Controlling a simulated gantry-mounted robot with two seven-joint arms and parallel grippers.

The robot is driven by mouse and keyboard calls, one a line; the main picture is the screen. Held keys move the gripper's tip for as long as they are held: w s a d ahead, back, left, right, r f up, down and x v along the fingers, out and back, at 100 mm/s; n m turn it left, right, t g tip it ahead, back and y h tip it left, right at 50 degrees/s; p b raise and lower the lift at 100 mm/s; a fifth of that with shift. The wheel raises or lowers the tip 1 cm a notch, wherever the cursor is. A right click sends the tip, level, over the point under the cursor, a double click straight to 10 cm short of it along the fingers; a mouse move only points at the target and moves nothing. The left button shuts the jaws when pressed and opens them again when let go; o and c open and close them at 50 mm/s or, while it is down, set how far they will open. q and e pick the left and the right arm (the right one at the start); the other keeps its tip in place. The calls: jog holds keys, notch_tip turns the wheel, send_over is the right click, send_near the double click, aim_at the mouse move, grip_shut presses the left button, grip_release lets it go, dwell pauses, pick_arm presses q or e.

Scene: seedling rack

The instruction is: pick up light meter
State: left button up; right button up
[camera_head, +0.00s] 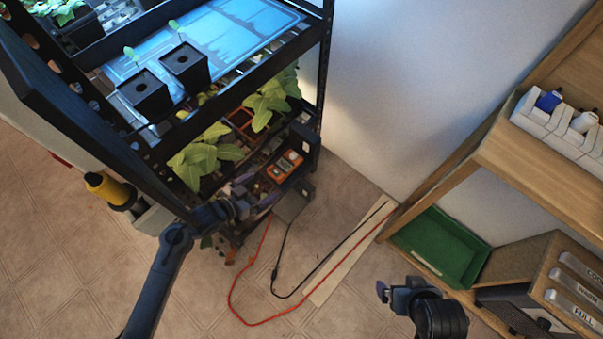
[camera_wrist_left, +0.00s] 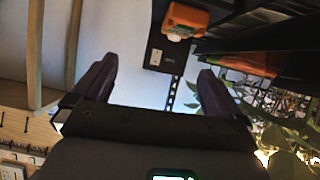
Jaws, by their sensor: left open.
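An orange and dark device with a pale display (camera_head: 285,166), which looks like the light meter, lies at the front of the lower rack shelf. An orange body with a pale part (camera_wrist_left: 186,20) shows at the top of the left wrist view, beyond my fingers; it appears to be the same device. My left gripper (camera_head: 243,186) is open, just left of and below the device in the head view, apart from it. Its two dark fingers (camera_wrist_left: 155,85) have nothing between them in the left wrist view. My right gripper (camera_head: 384,292) is at the lower right; its jaw opening is unclear.
A red cable (camera_head: 232,290) and a black cable (camera_head: 275,280) lie on the floor. A green tray (camera_head: 440,245) sits by the wooden shelf (camera_head: 540,170). Open floor lies in front.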

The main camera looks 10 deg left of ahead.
pick_arm(q)
jog(key=b, duration=0.5)
send_near(281, 168)
jog(key=s, duration=0.1)
jog(key=shift+t, duration=0.5)
jog(key=b+x, duration=0.2)
jog(key=x, duration=0.4)
jog(key=shift+w+d+f, duration=0.1)
jog(key=shift+w+d, duration=0.05)
jog(key=shift+w, duration=0.05)
jog(key=shift+w+d+f+b, duration=0.15)
jog(key=shift+w+f+b, duration=0.2)
jog(key=shift+b, duration=0.1)
jog(key=b+x, duration=0.1)
jog(key=x, duration=0.2)
jog(key=shift+f+b, duration=0.15)
jog(key=shift+b, duration=0.15)
jog(key=shift+w+d+f, duration=0.15)
jog(key=shift+w+d, duration=0.15)
jog(key=shift+w, duration=0.25)
pick_arm(e)
notch_tip(281, 168, down, 12)
jog(key=shift+d, duration=0.15)
pick_arm(q)
jog(key=shift+c, duration=0.2)
pick_arm(e)
jog(key=shift+s, duration=0.15)
